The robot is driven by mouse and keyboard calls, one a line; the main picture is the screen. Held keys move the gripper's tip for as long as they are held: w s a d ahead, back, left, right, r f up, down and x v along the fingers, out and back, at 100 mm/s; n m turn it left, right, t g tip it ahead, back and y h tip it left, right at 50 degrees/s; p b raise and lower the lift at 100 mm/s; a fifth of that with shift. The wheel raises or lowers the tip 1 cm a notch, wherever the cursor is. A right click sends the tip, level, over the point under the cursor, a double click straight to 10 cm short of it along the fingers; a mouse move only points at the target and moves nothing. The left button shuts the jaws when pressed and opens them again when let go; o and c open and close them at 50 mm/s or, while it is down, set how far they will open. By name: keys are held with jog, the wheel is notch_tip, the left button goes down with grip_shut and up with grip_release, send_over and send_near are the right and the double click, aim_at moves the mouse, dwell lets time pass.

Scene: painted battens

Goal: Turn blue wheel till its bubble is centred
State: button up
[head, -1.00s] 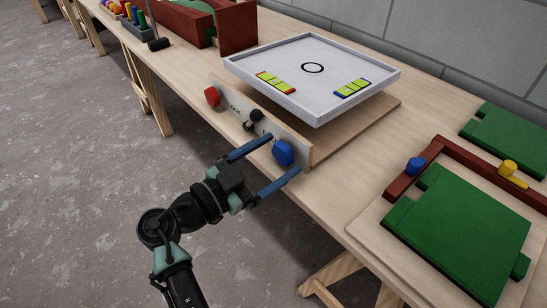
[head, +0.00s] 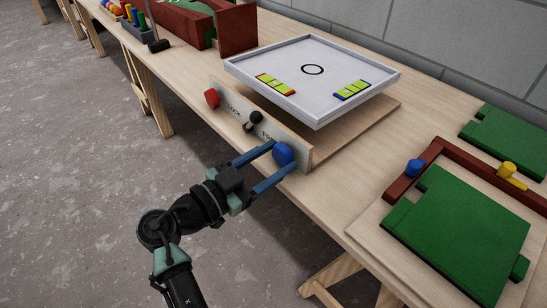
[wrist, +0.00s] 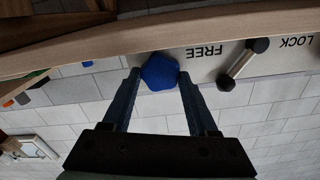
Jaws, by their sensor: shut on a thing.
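The blue wheel (head: 284,153) is on the front panel (head: 233,106), near its right end. My gripper (head: 281,157) is shut on it, one finger on each side. In the wrist view the blue wheel (wrist: 160,72) sits between the fingertips. The white square tray (head: 310,90) stands above the panel, with a black ring marked on it. A blue-edged yellow-green vial (head: 352,90) lies at its right and a red-edged one (head: 275,84) at its left. The bubbles are too small to place.
A red wheel (head: 212,97) is at the panel's left end. A black-knobbed lever (head: 252,121) lies between the wheels, near the word FREE in the wrist view. Green boards (head: 460,225) with a dark red bar lie to the right on the bench.

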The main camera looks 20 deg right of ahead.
jog(key=n+p, duration=0.2)
jog(key=n, duration=0.4)
jog(key=shift+r, duration=0.1)
jog(key=n+p, duration=0.2)
jog(key=n, duration=0.3)
jog(key=shift+w+p, duration=0.15)
jog(key=shift+p, duration=0.2)
jog(key=shift+f+n, duration=0.2)
jog(key=shift+n, duration=0.1)
jog(key=o, duration=1.4)
jog(key=shift+c, duration=0.2)
jog(key=shift+a, duration=0.1)
jog(key=p+v, duration=0.2)
jog(key=v, duration=1.1)
